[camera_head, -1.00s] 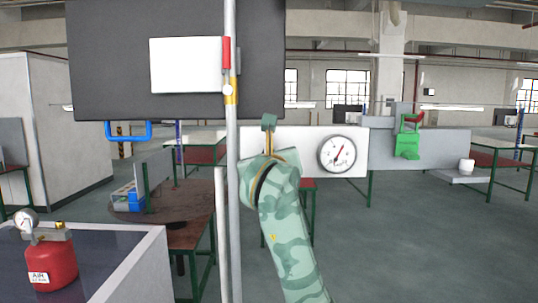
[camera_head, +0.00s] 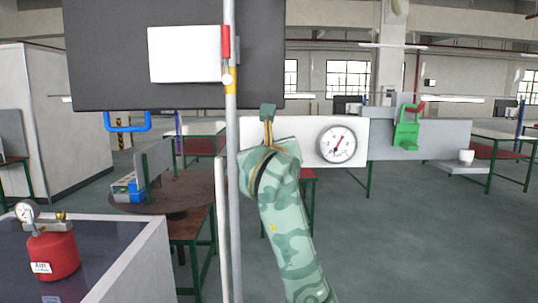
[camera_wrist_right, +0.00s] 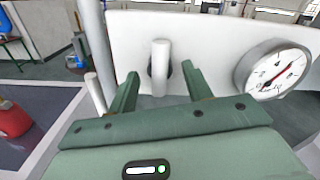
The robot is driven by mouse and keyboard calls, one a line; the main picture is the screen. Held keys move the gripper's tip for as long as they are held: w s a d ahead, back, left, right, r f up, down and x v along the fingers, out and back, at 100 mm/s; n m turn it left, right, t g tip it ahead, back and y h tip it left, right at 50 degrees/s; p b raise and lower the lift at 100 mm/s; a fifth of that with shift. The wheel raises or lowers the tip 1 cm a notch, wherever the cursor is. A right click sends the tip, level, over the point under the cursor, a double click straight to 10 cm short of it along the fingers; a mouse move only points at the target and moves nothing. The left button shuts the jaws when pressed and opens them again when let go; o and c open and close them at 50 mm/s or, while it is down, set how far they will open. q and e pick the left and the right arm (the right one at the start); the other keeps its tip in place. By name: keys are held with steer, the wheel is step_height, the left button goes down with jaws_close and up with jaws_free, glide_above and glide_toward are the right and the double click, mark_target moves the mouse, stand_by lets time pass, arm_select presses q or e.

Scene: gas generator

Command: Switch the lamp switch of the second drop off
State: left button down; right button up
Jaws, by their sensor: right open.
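A white panel (camera_head: 310,132) stands ahead, with a round gauge (camera_head: 337,145) on its right part. In the right wrist view, a white lever-like switch (camera_wrist_right: 160,58) with a dark base sticks out of the panel (camera_wrist_right: 215,45), left of the gauge (camera_wrist_right: 273,70). My right gripper (camera_wrist_right: 160,70) is open, with one finger on each side of the lever. No contact with it is visible. In the head view my right arm and hand cover the switch. My left gripper is in neither view.
A red gas cylinder (camera_head: 52,255) is on the table at lower left. A green device (camera_head: 407,130) hangs on a grey panel (camera_head: 445,138) at right.

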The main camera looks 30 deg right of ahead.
steer(key=b+v, duration=0.1)
steer(key=v, duration=1.5)
